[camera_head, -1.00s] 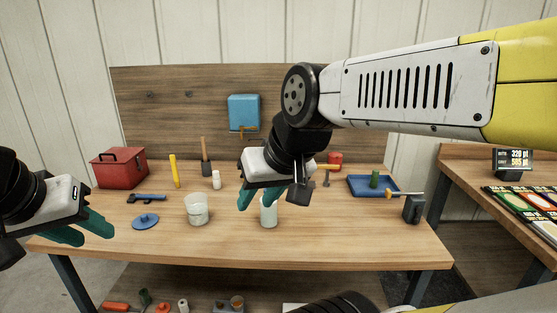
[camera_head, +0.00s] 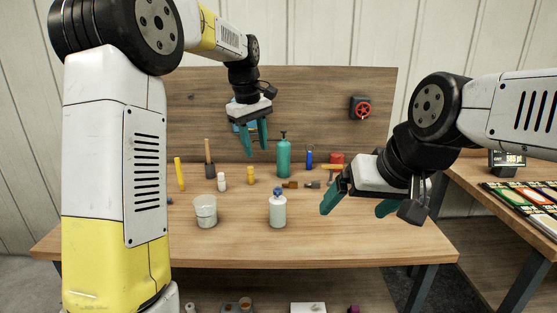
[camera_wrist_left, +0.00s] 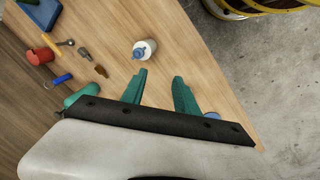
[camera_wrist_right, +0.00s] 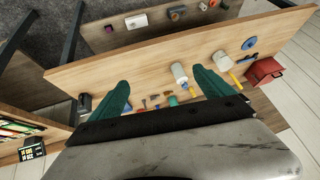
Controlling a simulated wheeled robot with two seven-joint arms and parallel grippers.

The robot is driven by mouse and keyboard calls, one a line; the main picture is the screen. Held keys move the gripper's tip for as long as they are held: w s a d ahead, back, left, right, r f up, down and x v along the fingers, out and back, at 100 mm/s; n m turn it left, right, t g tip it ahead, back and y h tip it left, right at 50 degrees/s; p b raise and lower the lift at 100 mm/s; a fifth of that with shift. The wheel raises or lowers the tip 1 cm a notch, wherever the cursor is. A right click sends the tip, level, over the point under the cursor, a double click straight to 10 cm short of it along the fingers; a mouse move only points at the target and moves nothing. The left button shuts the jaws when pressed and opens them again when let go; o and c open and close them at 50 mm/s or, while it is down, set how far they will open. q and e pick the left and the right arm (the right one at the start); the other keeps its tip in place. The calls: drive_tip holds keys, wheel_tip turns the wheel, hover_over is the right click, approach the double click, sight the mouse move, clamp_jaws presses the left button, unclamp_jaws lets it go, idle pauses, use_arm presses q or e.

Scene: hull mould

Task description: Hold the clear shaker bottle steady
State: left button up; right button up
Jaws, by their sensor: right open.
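The clear shaker bottle (camera_head: 278,213) stands upright on the workbench, pale with a blue top. It also shows in the left wrist view (camera_wrist_left: 144,50) and the right wrist view (camera_wrist_right: 181,76). My left gripper (camera_head: 256,151) is open and empty, raised in front of the back panel, above and behind the bottle; in its own wrist view the bottle lies beyond its fingertips. My right gripper (camera_head: 354,212) is open and empty, to the right of the bottle and apart from it. In the right wrist view the bottle appears near the right-hand finger.
A clear beaker (camera_head: 205,213) stands left of the bottle. A teal bottle (camera_head: 284,158), a yellow bottle (camera_head: 250,176) and small tools are behind. A red valve wheel (camera_head: 362,109) is on the back panel. My left arm hides the bench's left side. The bench's front is clear.

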drive_tip(key=shift+c, duration=1.2)
drive_tip(key=w+d+f+n+t, duration=0.15)
drive_tip(key=w+f, duration=0.35)
drive_tip(key=w, duration=0.8)
drive_tip(key=w+f+n+t, duration=0.2)
drive_tip(key=w+f, duration=0.2)
drive_tip(key=w, duration=0.9)
drive_tip(key=n+y, duration=0.4)
drive_tip(key=y, duration=0.2)
approach(278, 216)
drive_tip(key=shift+t, duration=0.35)
drive_tip(key=w+f, duration=0.2)
drive_tip(key=w, duration=0.1)
drive_tip(key=w+f, duration=0.1)
drive_tip(key=shift+w+a+f, duration=0.2)
drive_tip(key=shift+a+f, duration=0.05)
drive_tip(key=shift+a, duration=0.05)
drive_tip(key=shift+a+f+y, duration=0.3)
drive_tip(key=shift+a+f, duration=0.05)
drive_tip(key=shift+a, duration=0.05)
use_arm(q)
drive_tip(key=w+d+f+n+g+y, duration=0.1)
drive_tip(key=w+d+f+n, duration=0.2)
drive_tip(key=w+d+f, duration=0.3)
wheel_tip(278, 216, down, 2)
drive_tip(key=shift+w, duration=0.8)
use_arm(e)
drive_tip(key=x, duration=0.7)
drive_tip(key=shift+w, duration=0.2)
